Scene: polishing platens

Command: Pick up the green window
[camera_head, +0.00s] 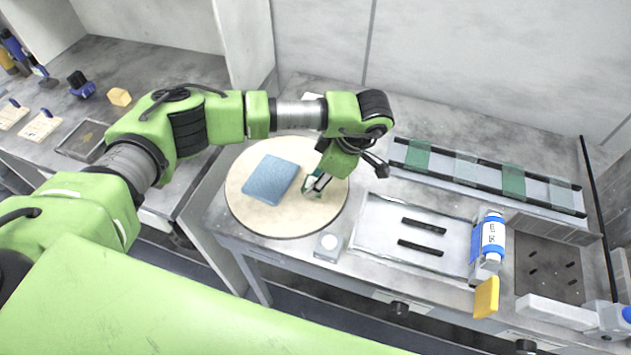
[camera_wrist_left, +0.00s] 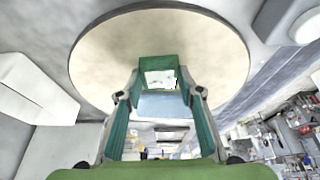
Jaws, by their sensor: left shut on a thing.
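My left gripper (camera_head: 316,185) is low over the round beige platen (camera_head: 245,213), to the right of the blue square pad (camera_head: 271,180). A small green piece (camera_head: 327,186) shows at its fingertips in the head view, partly hidden by the fingers. In the left wrist view, the green window (camera_wrist_left: 157,62) sits between the tips of my left gripper (camera_wrist_left: 160,84), which is shut on it. The platen (camera_wrist_left: 95,50) lies behind it there. I cannot tell whether the window touches the platen. My right gripper is not in view.
A metal tray (camera_head: 375,215) with two black bars (camera_head: 423,226) lies right of the platen.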

